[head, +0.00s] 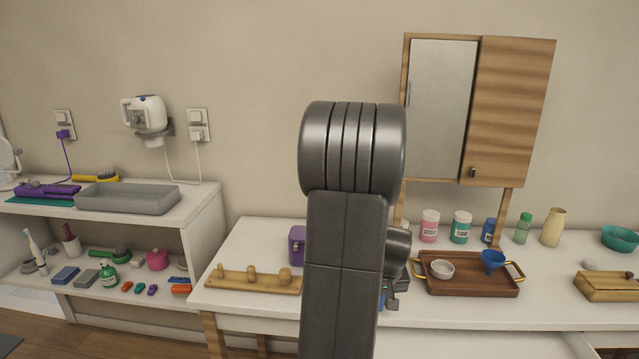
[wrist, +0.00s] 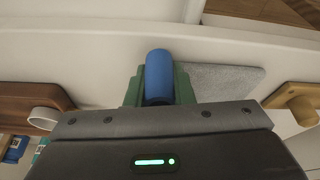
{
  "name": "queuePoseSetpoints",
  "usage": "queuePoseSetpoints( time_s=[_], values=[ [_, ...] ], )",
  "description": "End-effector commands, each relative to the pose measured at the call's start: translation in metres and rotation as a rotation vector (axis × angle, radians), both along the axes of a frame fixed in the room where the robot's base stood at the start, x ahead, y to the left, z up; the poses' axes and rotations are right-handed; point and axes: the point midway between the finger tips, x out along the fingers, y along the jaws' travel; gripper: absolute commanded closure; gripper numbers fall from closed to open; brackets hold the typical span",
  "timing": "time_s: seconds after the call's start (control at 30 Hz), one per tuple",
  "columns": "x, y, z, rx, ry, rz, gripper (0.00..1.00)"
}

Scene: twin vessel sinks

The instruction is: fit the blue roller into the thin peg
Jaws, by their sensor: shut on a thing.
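The blue roller (wrist: 159,77) is held between the green finger pads of my gripper (wrist: 160,88) in the wrist view. In the head view only a small blue patch of it (head: 382,300) shows beside my arm. The wooden peg board (head: 262,285) lies on the white counter, left of my arm. Its pegs differ in thickness; the thin peg (head: 220,271) is at the left end. The wrist view shows part of the board (wrist: 283,96) and one thicker peg (wrist: 303,110) at its right edge, apart from the roller. The thin peg is outside that view.
A brown tray (head: 470,288) with a white bowl (head: 441,269) and a blue funnel (head: 493,261) stands right of my arm. A purple box (head: 297,246) stands behind the board. A grey speckled slab (wrist: 225,78) lies beside the roller in the wrist view.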

Motion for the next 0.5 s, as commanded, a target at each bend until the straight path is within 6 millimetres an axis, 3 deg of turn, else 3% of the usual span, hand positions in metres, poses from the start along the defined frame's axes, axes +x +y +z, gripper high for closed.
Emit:
queuePoseSetpoints(
  time_s=[0.03, 0.07, 0.5],
  values=[
    [-0.010, 0.003, -0.019, 0.012, 0.040, -0.001, 1.00],
    [-0.010, 0.003, -0.018, 0.012, 0.040, -0.001, 1.00],
    [-0.009, 0.003, 0.027, 0.010, 0.036, -0.002, 1.00]
  ],
)
